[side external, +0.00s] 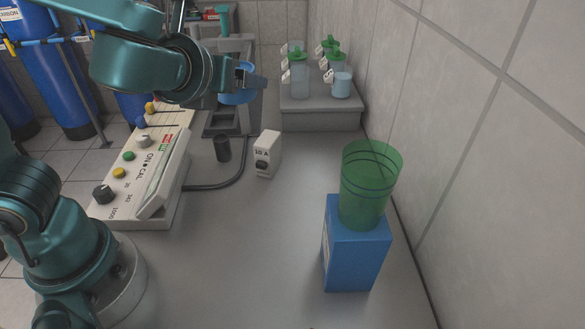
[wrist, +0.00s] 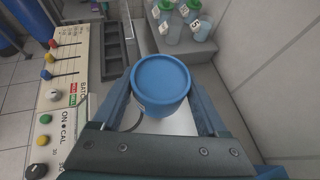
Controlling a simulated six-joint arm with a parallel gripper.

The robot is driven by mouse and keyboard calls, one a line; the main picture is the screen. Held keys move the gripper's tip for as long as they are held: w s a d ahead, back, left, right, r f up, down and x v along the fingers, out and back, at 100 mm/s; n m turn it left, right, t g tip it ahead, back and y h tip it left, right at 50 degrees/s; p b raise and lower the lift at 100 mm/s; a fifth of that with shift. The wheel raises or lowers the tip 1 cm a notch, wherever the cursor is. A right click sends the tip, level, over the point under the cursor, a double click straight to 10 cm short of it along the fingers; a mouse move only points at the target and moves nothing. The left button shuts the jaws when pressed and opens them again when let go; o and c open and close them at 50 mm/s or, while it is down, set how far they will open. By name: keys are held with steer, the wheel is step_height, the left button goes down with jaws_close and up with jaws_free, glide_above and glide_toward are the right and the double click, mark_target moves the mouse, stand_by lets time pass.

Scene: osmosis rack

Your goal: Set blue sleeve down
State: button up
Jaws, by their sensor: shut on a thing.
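The blue sleeve (side external: 236,98) is a short round blue piece, held in my gripper (side external: 248,82) in the side external view. In the wrist view the sleeve (wrist: 160,80) sits between the two fingers of my gripper (wrist: 163,92), one on each side, with its round blue top facing the camera. My gripper is shut on it. It is in front of a grey frame at the back of the bench, and the arm partly hides it in the side view. I cannot tell how far its bottom is above the surface below.
A control panel (side external: 128,175) lies left; a dark cup (side external: 222,148) and white 10 A block (side external: 267,153) stand mid-bench. A grey step (side external: 320,118) holds several containers. A green clear cup (side external: 368,185) stands on a blue box (side external: 355,255) at right. The front middle bench is clear.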

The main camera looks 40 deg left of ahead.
steer(key=shift+s+a+f, duration=0.25)
steer(key=shift+s+a, duration=0.15)
steer(key=shift+s, duration=0.2)
steer(key=shift+s+a+f, duration=0.2)
steer(key=shift+s+a, duration=0.2)
steer(key=shift+s, duration=0.2)
steer(key=shift+n, duration=0.3)
steer(key=s+f+n+g+y, duration=0.6)
steer(key=s+n+g, duration=0.3)
steer(key=n+g, duration=0.4)
steer(key=n+g+h, duration=0.5)
steer(key=n+h, duration=1.6)
steer(key=n, duration=0.6)
glide_above(253, 298)
step_height(253, 298, down, 9)
steer(key=shift+f, duration=2.15)
steer(key=shift+f, duration=0.1)
